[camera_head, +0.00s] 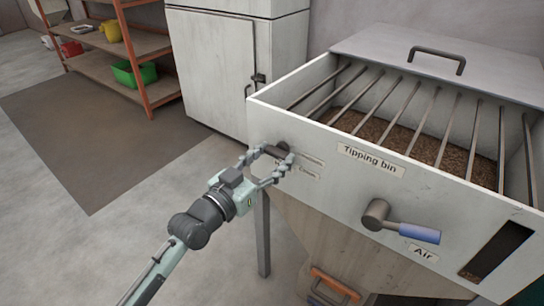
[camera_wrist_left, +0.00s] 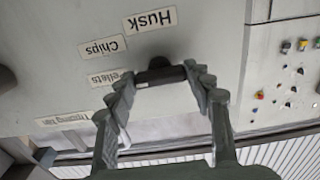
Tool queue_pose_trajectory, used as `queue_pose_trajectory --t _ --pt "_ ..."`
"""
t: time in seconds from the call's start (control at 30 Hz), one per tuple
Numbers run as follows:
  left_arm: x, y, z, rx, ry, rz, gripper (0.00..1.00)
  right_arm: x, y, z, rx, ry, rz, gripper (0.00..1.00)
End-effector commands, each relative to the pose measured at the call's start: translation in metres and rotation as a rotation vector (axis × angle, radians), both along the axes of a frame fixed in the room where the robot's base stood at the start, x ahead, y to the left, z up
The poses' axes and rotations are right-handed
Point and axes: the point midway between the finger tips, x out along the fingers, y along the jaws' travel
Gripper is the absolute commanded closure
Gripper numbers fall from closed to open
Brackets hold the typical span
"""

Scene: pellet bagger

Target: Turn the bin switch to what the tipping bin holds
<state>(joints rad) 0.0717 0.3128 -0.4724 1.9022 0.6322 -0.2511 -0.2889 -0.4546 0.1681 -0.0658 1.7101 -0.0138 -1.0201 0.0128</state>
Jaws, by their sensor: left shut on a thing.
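The tipping bin (camera_head: 262,118) is a pale steel hopper with bars across its open top. Brown loose material (camera_head: 425,146) lies under the bars; its kind is hard to tell. The dark bin switch (camera_head: 281,149) is on the bin's front at the left. In the left wrist view the switch (camera_wrist_left: 160,74) lies near the labels Husk (camera_wrist_left: 155,20), Chips (camera_wrist_left: 102,46) and Pellets (camera_wrist_left: 112,78). Its end with a pale mark is beside Pellets. My left gripper (camera_head: 270,158) is shut on the switch, one finger at each end. My right gripper is out of view.
A lever with a blue handle (camera_head: 410,231) sticks out above the Air label (camera_head: 422,252). A dark window slot (camera_head: 499,248) is at the right. A grey cabinet (camera_head: 213,70) and an orange shelf (camera_head: 139,70) stand behind. Floor at the left is clear.

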Motion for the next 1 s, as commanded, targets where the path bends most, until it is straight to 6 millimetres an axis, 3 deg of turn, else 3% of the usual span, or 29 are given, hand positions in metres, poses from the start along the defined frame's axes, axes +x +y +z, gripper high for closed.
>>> queue_pose_trajectory --t 0.03,0.2,0.57,1.0 --pt "0.000 0.000 0.001 -0.005 0.003 0.000 0.46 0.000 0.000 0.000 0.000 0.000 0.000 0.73" --pt "0.000 0.000 0.000 -0.004 0.002 0.000 0.28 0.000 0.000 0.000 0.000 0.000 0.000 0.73" --pt "-0.004 0.003 -0.001 0.000 0.001 0.000 0.28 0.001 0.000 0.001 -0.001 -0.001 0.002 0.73" --pt "-0.073 0.052 -0.001 0.001 0.003 -0.001 0.28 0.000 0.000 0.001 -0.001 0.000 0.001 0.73"
